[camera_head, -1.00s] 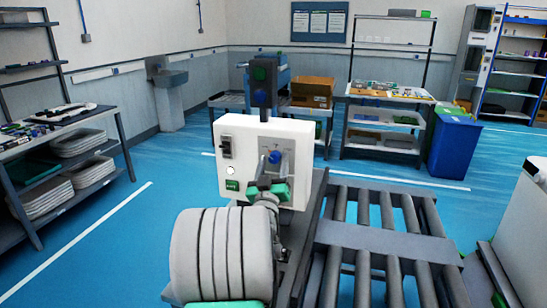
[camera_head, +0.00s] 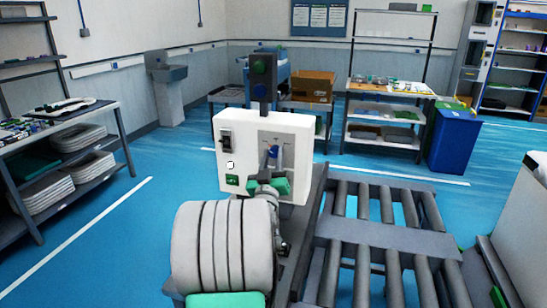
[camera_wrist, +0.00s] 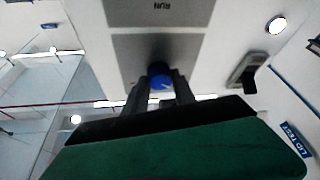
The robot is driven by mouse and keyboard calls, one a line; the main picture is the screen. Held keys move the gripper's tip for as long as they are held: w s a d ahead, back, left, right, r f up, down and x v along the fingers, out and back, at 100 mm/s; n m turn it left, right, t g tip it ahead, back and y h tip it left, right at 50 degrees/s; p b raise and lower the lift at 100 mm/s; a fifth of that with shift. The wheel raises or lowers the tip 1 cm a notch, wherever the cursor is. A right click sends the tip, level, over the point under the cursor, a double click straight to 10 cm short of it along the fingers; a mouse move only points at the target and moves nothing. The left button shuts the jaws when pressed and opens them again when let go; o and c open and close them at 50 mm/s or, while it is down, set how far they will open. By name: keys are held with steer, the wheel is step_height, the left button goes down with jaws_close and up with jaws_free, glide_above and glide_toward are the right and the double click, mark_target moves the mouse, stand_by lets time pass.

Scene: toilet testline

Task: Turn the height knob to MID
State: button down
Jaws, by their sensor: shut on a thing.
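The height knob appears as a small blue knob (camera_head: 272,152) on a grey plate on the front of the white control box (camera_head: 238,150). In the wrist view the blue knob (camera_wrist: 160,82) sits between my two dark fingers. My gripper (camera_head: 273,160) is shut on the knob, one finger on each side. A small light mark shows on the knob's face. My fingers and green gripper body hide the plate below the knob, and I cannot read any height marking. It also shows in the wrist view (camera_wrist: 159,88).
A black switch (camera_wrist: 246,73) and a "LID TEST" label (camera_wrist: 295,139) are beside the knob's plate. A dark post with a green light (camera_head: 262,66) stands behind the box. A roller conveyor (camera_head: 372,235) lies to the right.

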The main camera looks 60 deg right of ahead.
steer(key=shift+f+b, duration=0.15)
steer(key=shift+b, duration=0.45)
